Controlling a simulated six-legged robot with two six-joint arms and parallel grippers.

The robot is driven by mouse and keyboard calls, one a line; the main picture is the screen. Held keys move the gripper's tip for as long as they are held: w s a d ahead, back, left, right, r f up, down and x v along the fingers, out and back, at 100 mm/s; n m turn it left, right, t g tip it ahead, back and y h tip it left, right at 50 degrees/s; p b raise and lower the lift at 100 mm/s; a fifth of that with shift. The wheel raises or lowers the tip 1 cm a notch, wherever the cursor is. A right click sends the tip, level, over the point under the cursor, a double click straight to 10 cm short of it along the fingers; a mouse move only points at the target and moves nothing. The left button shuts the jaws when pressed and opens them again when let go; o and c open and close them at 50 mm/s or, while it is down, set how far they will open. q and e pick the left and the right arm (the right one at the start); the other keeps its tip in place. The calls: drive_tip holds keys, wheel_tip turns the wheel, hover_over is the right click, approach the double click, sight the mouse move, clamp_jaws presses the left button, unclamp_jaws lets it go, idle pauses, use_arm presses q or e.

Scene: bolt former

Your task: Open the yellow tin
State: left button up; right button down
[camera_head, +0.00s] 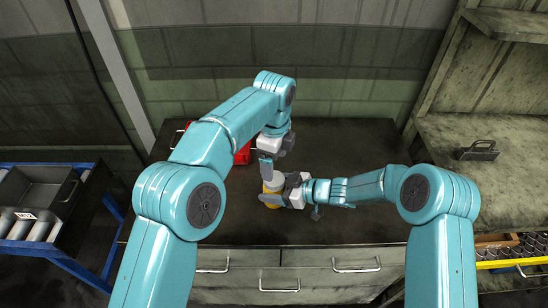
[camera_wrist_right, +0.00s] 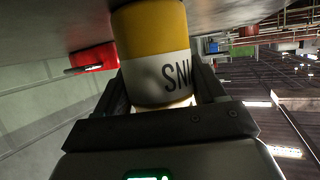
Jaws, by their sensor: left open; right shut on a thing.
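The yellow tin (camera_head: 268,188) stands on the dark worktop in the head view, partly covered by both grippers. In the right wrist view the tin (camera_wrist_right: 150,40) shows a yellow body, a white band with black letters, and a pale end beyond the band. My right gripper (camera_head: 283,196) is shut on the tin, with a finger on either side of it. My left gripper (camera_head: 270,170) is open and points down at the tin's top from above. I cannot tell whether it touches the top.
A red object (camera_head: 242,154), also in the right wrist view (camera_wrist_right: 95,58), is on the worktop (camera_head: 345,150) behind my left arm. The worktop is mostly clear right of the tin. Drawers with handles are below its front edge. A blue rack (camera_head: 75,262) stands at left, shelves at right.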

sight(274, 191)
use_arm(q)
wheel_tip(274, 191, down, 7)
drive_tip(key=shift+r, duration=0.2)
drive_tip(key=shift+c, duration=0.3)
drive_tip(key=c, duration=1)
drive_tip(key=n, duration=0.7)
drive_tip(key=shift+s, duration=0.1)
drive_tip(key=o, duration=1.1)
drive_tip(key=shift+o, duration=0.2)
